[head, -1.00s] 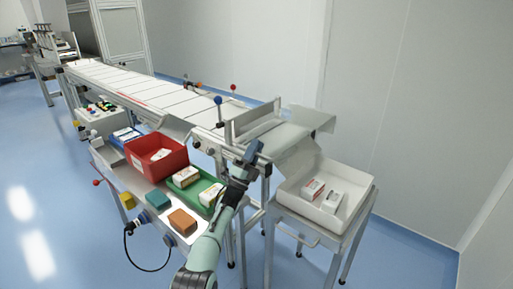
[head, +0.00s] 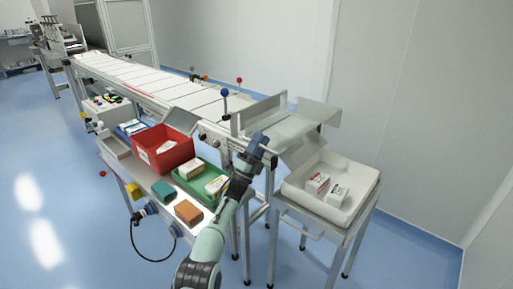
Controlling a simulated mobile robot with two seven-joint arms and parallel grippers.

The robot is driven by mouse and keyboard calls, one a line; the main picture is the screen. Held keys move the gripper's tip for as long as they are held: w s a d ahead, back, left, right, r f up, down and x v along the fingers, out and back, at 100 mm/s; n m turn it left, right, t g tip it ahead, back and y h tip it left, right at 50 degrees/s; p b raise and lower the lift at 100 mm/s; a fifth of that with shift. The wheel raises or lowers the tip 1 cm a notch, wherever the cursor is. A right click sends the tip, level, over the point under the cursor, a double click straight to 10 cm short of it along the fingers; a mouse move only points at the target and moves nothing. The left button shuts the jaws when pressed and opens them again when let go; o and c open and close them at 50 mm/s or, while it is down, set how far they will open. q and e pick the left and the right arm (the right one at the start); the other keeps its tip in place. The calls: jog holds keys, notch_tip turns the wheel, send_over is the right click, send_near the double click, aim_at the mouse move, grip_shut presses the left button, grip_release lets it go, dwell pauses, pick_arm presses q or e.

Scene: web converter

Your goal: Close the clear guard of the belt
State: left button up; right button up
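The belt (head: 150,82) is a long pale conveyor running from the far left to the middle. At its near end stand a thin upright panel (head: 262,112) and a pale bent plate (head: 318,112); I cannot tell for certain which is the clear guard. My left gripper (head: 257,144) is at the belt's near end, in front of the upright panel and by the end rail. It is seen from behind, so its fingers and any contact are hidden. My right gripper is not in view.
A side table holds a red bin (head: 162,150), a green tray (head: 181,177) with boxes, and loose blocks. A white tray (head: 357,203) with small boxes stands on a stand at right. A blue-knobbed post (head: 225,100) rises beside the belt. Floor at right is clear.

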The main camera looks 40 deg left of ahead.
pick_arm(q)
jog(key=shift+s+f, duration=0.1)
jog(key=shift+f, duration=0.05)
jog(key=p+v, duration=0.2)
jog(key=v, duration=0.5)
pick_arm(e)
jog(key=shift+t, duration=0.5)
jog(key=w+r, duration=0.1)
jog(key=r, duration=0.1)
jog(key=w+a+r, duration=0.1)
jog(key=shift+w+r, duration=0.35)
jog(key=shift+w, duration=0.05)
pick_arm(q)
jog(key=shift+s, duration=0.1)
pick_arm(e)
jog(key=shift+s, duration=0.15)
